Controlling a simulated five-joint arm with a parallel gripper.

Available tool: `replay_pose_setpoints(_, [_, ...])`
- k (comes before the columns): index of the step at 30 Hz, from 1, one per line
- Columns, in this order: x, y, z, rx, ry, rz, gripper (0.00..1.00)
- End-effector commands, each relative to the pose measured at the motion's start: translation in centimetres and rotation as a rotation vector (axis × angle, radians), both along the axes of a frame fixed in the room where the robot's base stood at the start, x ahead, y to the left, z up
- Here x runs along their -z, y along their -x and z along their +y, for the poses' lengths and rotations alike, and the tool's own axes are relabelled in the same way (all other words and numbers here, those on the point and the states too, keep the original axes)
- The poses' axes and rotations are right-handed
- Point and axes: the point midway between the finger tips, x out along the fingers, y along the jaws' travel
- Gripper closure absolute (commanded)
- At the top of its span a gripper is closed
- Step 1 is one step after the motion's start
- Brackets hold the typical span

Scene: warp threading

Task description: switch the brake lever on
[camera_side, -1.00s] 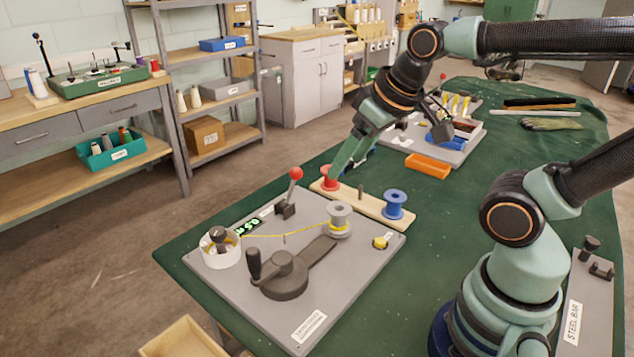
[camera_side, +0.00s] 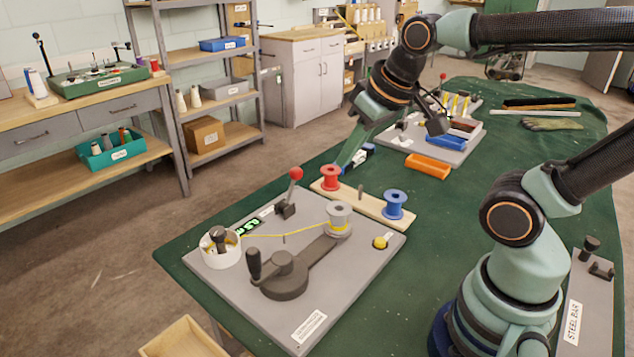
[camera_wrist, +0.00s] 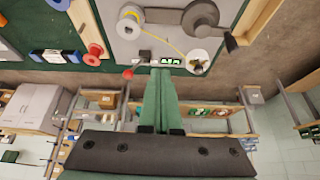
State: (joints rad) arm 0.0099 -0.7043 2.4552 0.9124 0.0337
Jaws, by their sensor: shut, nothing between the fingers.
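The brake lever (camera_side: 291,192) is a short dark lever with a red ball on top, standing on a dark block at the back of the grey board (camera_side: 300,325). In the wrist view its red ball (camera_wrist: 128,74) shows just left of my fingertips. My gripper (camera_side: 340,163) is shut and empty, pointing down beyond the red spool, to the right of the lever and apart from it in the side view. In the wrist view the closed green fingers (camera_wrist: 160,74) point toward the board's edge by the lever and the green display (camera_wrist: 171,62).
On the board are a grey spool (camera_side: 339,219), a crank (camera_side: 279,274), a white cup (camera_side: 220,250) with yellow thread running across, and a yellow button (camera_side: 380,242). A wooden strip behind holds a red spool (camera_side: 330,178) and blue spool (camera_side: 395,204). An orange tray (camera_side: 428,165) lies beyond.

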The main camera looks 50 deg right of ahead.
Motion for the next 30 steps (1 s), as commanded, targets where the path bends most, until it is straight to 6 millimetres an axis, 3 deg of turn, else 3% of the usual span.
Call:
replay_pose_setpoints(15, [-2.7, -8.7, -4.3, 0.445, -0.153, 0.141, 1.00])
replay_pose_setpoints(23, [-1.9, -13.5, -7.4, 0.692, -0.221, 0.206, 1.00])
replay_pose_setpoints(30, [0.3, -17.3, -10.8, 0.924, -0.276, 0.261, 1.00])
